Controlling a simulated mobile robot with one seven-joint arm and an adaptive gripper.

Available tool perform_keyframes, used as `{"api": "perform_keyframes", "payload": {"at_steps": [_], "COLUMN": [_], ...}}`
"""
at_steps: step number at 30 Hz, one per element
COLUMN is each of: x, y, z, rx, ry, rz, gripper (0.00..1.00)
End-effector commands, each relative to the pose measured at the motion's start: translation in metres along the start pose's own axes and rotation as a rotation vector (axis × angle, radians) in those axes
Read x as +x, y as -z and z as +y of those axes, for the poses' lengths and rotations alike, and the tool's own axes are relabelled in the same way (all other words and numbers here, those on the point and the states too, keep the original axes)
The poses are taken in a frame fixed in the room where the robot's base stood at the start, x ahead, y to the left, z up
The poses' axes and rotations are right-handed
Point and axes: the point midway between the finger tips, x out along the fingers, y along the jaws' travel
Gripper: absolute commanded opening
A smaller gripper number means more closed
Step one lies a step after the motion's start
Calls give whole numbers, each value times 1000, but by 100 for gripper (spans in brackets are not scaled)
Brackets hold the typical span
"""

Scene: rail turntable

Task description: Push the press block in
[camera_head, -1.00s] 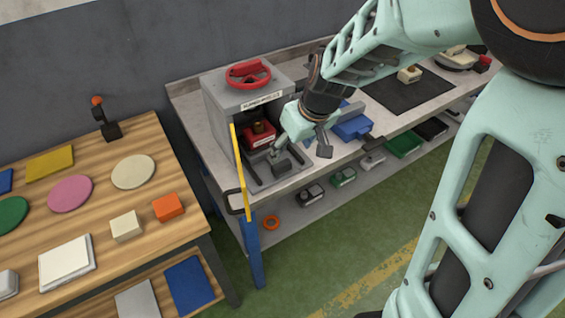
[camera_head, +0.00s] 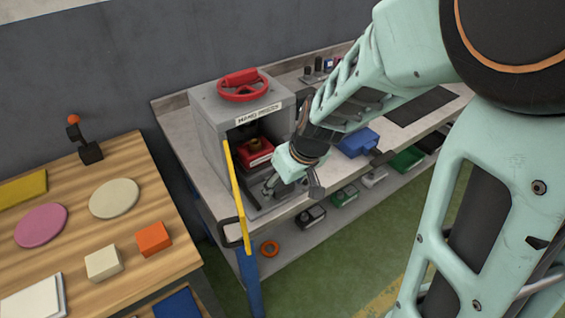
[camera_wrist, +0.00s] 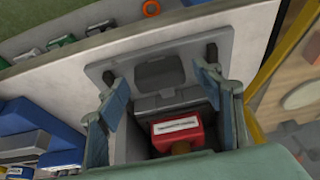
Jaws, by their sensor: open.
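The grey press (camera_head: 215,130) stands on the workbench, with a red handwheel (camera_head: 242,84) on top and a label on its front. Inside its opening sits a red block (camera_head: 257,152) with a white label and a brass-coloured knob. In the wrist view the red block (camera_wrist: 178,131) lies beyond a grey block (camera_wrist: 172,104) on a grey plate (camera_wrist: 228,42). I cannot tell which part is named the press block. My gripper (camera_head: 288,188) is in front of the press opening. It is open and empty, its fingers (camera_wrist: 167,88) spread on either side of the grey block.
A yellow bar (camera_head: 238,190) stands upright at the press's left front edge, close to my gripper. A wooden table (camera_head: 125,235) at left holds coloured discs and blocks. Green floor (camera_head: 330,250) lies in front.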

Motion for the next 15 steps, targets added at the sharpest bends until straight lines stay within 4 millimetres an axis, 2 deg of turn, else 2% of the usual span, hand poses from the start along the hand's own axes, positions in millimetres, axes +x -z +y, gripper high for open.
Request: {"api": "perform_keyframes", "payload": {"at_steps": [5,15], "x": [0,0], "y": [0,0], "z": [0,0], "rx": [0,0], "ry": [0,0], "rz": [0,0], "gripper": [61,23]}}
